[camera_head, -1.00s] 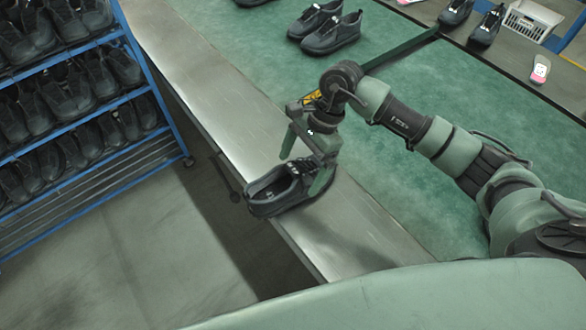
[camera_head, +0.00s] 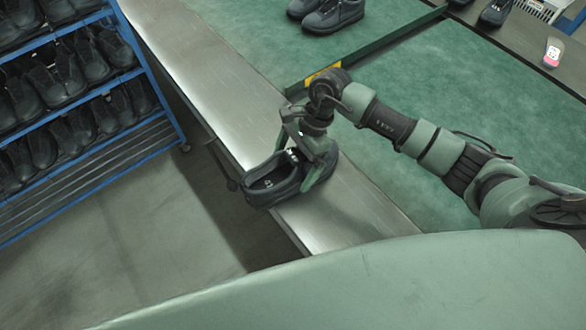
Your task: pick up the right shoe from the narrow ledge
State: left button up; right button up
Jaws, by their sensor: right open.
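A dark grey shoe (camera_head: 262,196) lies on the narrow metal ledge (camera_head: 205,80), its toe pointing up and right and its heel end over the ledge's left edge. My right gripper (camera_head: 299,167) is open and low over the front half of the shoe. One finger shows against the near side of the shoe; the other is on the far side, its tip hidden behind the shoe. I cannot tell whether the fingers touch it. My left gripper is not in view.
A blue rack (camera_head: 152,95) of dark shoes stands at the left. A green belt (camera_head: 440,75) lies beyond the ledge, with a dark green bar (camera_head: 390,45) across it and another pair of shoes (camera_head: 333,15) at the top. A white basket (camera_head: 541,10) is at the top right.

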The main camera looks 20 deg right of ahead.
aim_at(279, 178)
jog(key=shift+x, duration=1.45)
jog(key=c, duration=1.7)
jog(key=shift+r, duration=0.1)
